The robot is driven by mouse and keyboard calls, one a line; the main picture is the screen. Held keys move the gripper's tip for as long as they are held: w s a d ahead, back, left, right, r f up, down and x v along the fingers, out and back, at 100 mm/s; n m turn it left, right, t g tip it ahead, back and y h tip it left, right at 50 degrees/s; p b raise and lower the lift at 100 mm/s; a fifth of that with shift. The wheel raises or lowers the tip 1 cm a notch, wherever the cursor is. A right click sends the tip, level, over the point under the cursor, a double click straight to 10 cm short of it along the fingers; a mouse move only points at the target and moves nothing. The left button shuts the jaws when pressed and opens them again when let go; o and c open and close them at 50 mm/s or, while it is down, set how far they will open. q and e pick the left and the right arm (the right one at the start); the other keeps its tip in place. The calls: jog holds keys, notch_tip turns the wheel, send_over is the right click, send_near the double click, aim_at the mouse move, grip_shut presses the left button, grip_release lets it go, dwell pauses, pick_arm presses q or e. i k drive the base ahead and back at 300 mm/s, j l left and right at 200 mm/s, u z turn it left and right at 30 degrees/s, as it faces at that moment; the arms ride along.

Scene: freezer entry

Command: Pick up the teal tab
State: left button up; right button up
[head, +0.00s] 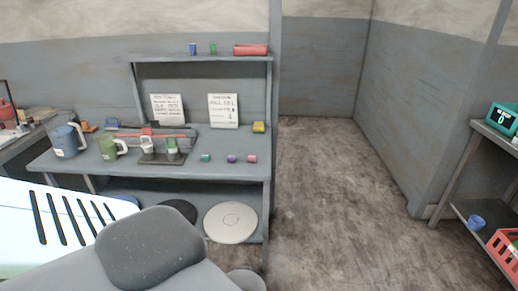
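The teal tab (206,158) is a small teal piece on the grey workbench (225,170), near its front edge. A purple piece (231,159) and a pink piece (252,159) lie in a row to its right, apart from it. Nothing visible covers the teal tab. Neither of my grippers shows in the head view. A grey rounded part at the bottom, which looks like mine, hides some of the area below the bench.
Cups on a dark tray (160,159), a green mug (108,147) and a blue jug (66,140) stand left of the tab. A yellow block (258,127) sits behind. A shelf (200,59) overhangs the bench. The floor (340,200) to the right is clear.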

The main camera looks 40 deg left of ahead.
aim_at(205, 157)
jog(key=i+l+z, duration=0.1)
jog(key=i, duration=0.5)
jog(key=i+l+z, duration=0.15)
jog(key=i, duration=0.5)
jog(key=i+u, duration=0.6)
jog(key=u, duration=0.2)
jog(key=i+l+u, duration=0.1)
jog(key=i+u, duration=0.45)
jog(key=u, duration=0.25)
jog(key=i+u, duration=0.2)
jog(key=u, duration=0.25)
jog(key=i+u, duration=0.2)
jog(key=u, duration=0.25)
jog(key=i+l+u, duration=0.15)
jog(key=i+u, duration=0.3)
jog(key=i+l+u, duration=0.2)
jog(key=u, duration=0.25)
